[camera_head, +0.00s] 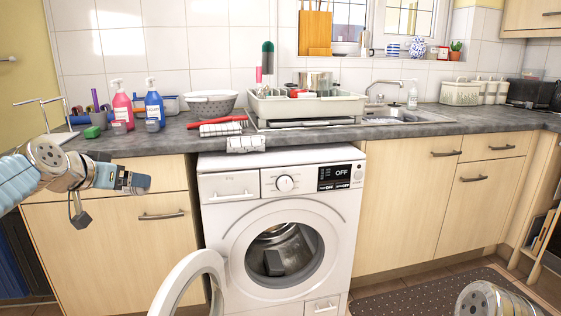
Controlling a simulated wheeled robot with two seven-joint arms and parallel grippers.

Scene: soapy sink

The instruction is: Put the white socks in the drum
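The washing machine (283,185) stands under the counter with its round door (190,287) swung open to the left. Its drum (285,250) is open to view, and a dark grey shape shows inside; I cannot tell if it is a drum paddle. I cannot make out any white socks for certain. A white, grid-patterned folded cloth (246,144) hangs over the counter edge above the machine. My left gripper (138,183) is in front of the left cabinet, left of the machine and apart from it; its fingers are too small to read. Of my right arm only a rounded link shows at bottom right.
The counter (400,130) holds a pink bottle (122,104), a blue bottle (154,103), a colander (210,103), a red-handled item (223,121) and a dish rack (307,106). A dark dotted mat (415,298) lies on the floor at right. The open door juts into the room.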

